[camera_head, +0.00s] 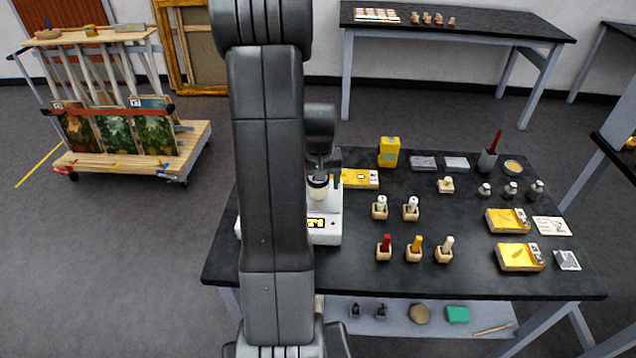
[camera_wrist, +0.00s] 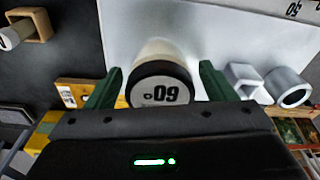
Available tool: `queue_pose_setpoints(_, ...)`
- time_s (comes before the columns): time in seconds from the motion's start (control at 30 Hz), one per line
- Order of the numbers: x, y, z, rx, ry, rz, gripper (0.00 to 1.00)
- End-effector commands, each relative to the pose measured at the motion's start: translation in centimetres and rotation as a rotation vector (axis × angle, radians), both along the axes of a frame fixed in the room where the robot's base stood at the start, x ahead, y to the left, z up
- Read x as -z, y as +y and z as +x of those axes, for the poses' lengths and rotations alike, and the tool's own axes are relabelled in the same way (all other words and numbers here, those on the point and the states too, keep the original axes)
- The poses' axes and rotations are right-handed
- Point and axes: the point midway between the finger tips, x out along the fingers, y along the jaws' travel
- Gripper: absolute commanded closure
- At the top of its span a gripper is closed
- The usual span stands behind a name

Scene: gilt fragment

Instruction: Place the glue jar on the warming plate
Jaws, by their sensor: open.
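The glue jar (camera_head: 317,190) is a pale jar with a dark lid. It appears to stand upright on a white device (camera_head: 329,237), which I take to be the warming plate, at the left end of the black table. In the wrist view the lid of the jar (camera_wrist: 160,88) shows a number on a white label. My gripper (camera_wrist: 158,80) is open, with its green fingers on either side of the jar and gaps between them and the lid. In the head view my gripper is just above the jar, and my arm hides part of the white device.
Several bottles in wooden holders (camera_head: 416,249) stand right of the device on the black table (camera_head: 350,275). A yellow box (camera_head: 389,152) stands behind them. Yellow trays (camera_head: 520,257) and small grey jars lie further right. A wooden cart (camera_head: 120,150) stands at the left.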

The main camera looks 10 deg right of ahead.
Motion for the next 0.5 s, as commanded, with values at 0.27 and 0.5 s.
queue_pose_setpoints(0.27,-4.8,0.0,-0.4,0.0,-0.008,-0.002,0.23)
queue_pose_setpoints(0.5,-9.4,0.1,-1.0,0.0,-0.007,-0.002,0.23)
